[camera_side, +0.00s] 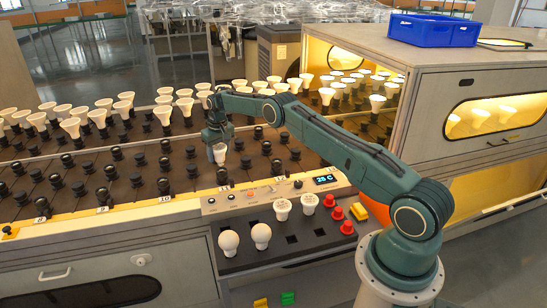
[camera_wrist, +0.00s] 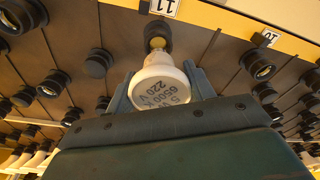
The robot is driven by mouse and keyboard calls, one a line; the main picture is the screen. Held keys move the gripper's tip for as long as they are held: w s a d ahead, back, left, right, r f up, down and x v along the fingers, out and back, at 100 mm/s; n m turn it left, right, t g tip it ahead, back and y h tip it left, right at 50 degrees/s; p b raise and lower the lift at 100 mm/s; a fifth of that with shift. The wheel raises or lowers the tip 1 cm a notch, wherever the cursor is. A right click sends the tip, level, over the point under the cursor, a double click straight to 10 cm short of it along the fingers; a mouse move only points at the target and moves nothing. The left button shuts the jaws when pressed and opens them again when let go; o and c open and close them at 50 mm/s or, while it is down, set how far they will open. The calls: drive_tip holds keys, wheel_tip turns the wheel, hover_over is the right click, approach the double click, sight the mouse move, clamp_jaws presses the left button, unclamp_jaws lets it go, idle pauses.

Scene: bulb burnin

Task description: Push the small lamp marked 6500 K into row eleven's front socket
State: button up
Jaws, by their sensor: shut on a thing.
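The white lamp (camera_wrist: 158,88) with "6500" and "220 V" printed on its face is between the fingers of my gripper (camera_wrist: 160,92). It also shows in the side view (camera_side: 220,154), hanging below my gripper (camera_side: 218,140) above the board. Row eleven's front socket (camera_wrist: 157,36), a black ring beside the 11 label (camera_wrist: 165,7), lies just beyond the lamp in the wrist view. Something brass-coloured shows at its mouth. The lamp's narrow end is largely hidden, so I cannot tell whether it touches the socket.
Black sockets (camera_wrist: 262,66) and capped ones (camera_wrist: 98,63) stand close around the lamp. Many lamps (camera_side: 70,127) fill the rear rows. The front panel (camera_side: 290,237) holds round bulbs, small lamps and red caps. A lit cabinet (camera_side: 460,70) stands at right.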

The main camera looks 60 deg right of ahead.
sight(220, 160)
drive_tip(key=shift+f, duration=1.95)
drive_tip(key=o, duration=1.1)
drive_tip(key=r, duration=0.4)
drive_tip(key=s+r, duration=0.1)
drive_tip(key=r, duration=0.8)
drive_tip(key=shift+s+a+r, duration=0.25)
drive_tip(key=shift+s+r, duration=0.05)
drive_tip(key=shift+r, duration=0.15)
